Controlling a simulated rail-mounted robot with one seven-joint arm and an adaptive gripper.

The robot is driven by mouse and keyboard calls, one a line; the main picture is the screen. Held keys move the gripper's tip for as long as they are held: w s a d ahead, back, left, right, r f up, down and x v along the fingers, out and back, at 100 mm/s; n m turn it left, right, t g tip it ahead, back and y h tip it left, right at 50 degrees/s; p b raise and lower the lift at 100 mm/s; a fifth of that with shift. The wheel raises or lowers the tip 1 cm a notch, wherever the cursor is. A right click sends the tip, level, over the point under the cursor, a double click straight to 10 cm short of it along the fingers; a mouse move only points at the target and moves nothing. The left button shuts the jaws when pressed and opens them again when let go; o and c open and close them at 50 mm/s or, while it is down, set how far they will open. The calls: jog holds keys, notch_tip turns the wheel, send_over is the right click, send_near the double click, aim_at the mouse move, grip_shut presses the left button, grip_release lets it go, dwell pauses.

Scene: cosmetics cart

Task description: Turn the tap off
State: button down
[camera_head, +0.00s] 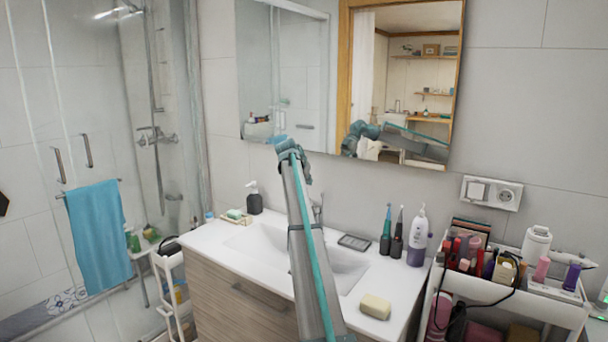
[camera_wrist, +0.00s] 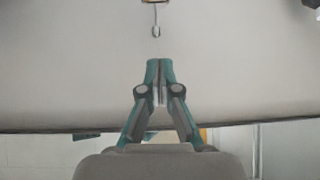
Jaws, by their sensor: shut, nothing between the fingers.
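The metal tap (camera_head: 317,208) stands at the back of the white sink basin (camera_head: 345,262), partly hidden behind my arm in the head view. Its lever and spout are too small and covered to tell whether it is on. In the wrist view my gripper (camera_wrist: 160,64) is shut and empty, its fingertips together in front of a plain pale surface. A small thin metal part (camera_wrist: 156,22) shows beyond the fingertips, apart from them; I cannot tell whether it belongs to the tap.
On the counter are a soap dispenser (camera_head: 254,198), a soap dish (camera_head: 236,216), a dark tray (camera_head: 353,242), a white-purple bottle (camera_head: 418,238) and a soap bar (camera_head: 375,307). A mirror (camera_head: 400,80) hangs above. A crowded cosmetics cart (camera_head: 500,292) stands right.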

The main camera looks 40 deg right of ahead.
aim_at(313, 201)
jog(key=x, duration=0.3)
jog(key=shift+w+d+p, duration=0.1)
jog(key=shift+p, duration=0.3)
jog(key=shift+s+a+f+p, duration=0.25)
jog(key=shift+a+f, duration=0.15)
jog(key=shift+f, duration=0.1)
jog(key=shift+s+a+f+p, duration=0.2)
jog(key=shift+a+f, duration=0.2)
jog(key=shift+f, duration=0.15)
jog(key=shift+a+f, duration=0.25)
jog(key=shift+f, duration=0.4)
